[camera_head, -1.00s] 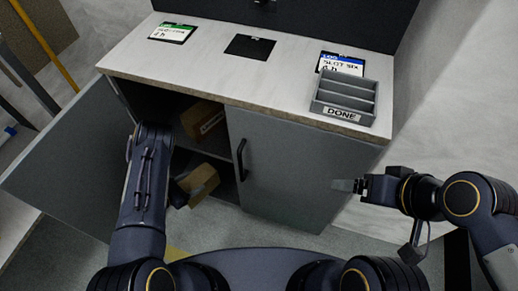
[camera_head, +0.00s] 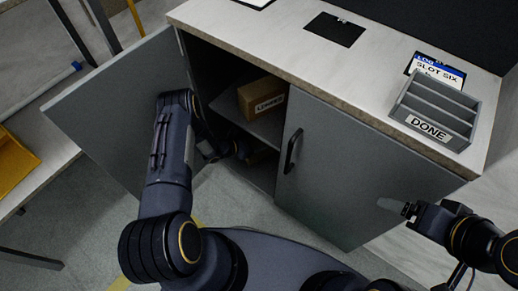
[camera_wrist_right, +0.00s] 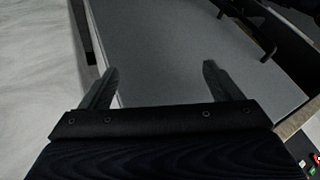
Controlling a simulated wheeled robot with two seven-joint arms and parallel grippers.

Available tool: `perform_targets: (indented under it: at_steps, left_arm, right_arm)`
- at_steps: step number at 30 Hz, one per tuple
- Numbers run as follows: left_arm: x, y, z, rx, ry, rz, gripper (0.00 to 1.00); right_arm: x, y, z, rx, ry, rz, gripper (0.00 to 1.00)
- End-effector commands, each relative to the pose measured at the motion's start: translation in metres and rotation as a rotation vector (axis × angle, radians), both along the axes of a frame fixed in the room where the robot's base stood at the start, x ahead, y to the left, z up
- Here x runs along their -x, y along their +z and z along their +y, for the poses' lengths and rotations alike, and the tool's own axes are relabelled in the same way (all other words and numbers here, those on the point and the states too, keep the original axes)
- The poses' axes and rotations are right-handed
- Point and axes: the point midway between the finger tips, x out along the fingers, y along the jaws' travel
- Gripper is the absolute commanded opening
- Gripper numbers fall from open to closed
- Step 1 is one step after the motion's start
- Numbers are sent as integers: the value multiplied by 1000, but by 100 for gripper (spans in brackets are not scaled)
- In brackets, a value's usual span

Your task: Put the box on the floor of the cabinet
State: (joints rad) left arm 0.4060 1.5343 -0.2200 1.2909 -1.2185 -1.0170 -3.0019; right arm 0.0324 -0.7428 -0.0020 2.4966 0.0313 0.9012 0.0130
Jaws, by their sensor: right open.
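The cabinet (camera_head: 350,165) has its left door (camera_head: 110,110) swung open and its right door shut. A brown box (camera_head: 262,155), dim and mostly hidden, is inside the lower compartment under the shelf, at my left gripper (camera_head: 235,150). I cannot tell whether it touches the cabinet floor. The left fingers are hidden in shadow, so their hold is unclear. A second cardboard box (camera_head: 263,98), with a LINERS label, sits on the shelf (camera_head: 265,125). My right gripper (camera_head: 395,207) is empty in front of the right door; its fingers are spread in the right wrist view (camera_wrist_right: 158,85).
A grey DONE tray (camera_head: 436,108) and a SLOT SIX card (camera_head: 438,70) are on the countertop (camera_head: 345,62). A black square (camera_head: 335,29) lies there too. A bench with a yellow tray (camera_head: 12,160) stands at the left. Floor in front of the cabinet is clear.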

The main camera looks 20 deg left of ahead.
Motion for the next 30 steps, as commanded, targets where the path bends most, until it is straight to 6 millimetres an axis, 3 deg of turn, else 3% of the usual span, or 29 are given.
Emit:
perform_targets:
  at_steps: [1,8,14,26,27,30]
  left_arm:
    - [-3,-9,-1,6,3,-2,13]
    - [-12,-18,-5,4,2,-2,13]
    - [-14,-46,-6,2,-1,-1,13]
    - [-14,-49,-6,1,-2,-2,13]
    - [-13,-49,-6,1,-2,1,66]
    - [-13,-49,-6,1,-2,1,79]
  right_arm:
    - [0,-10,0,0,0,0,85]
    - [0,-22,0,0,0,0,85]
    - [0,-41,0,0,0,0,85]
    - [0,-43,0,0,0,0,85]
    - [0,-43,0,0,0,0,85]
    - [0,-42,0,0,0,0,85]
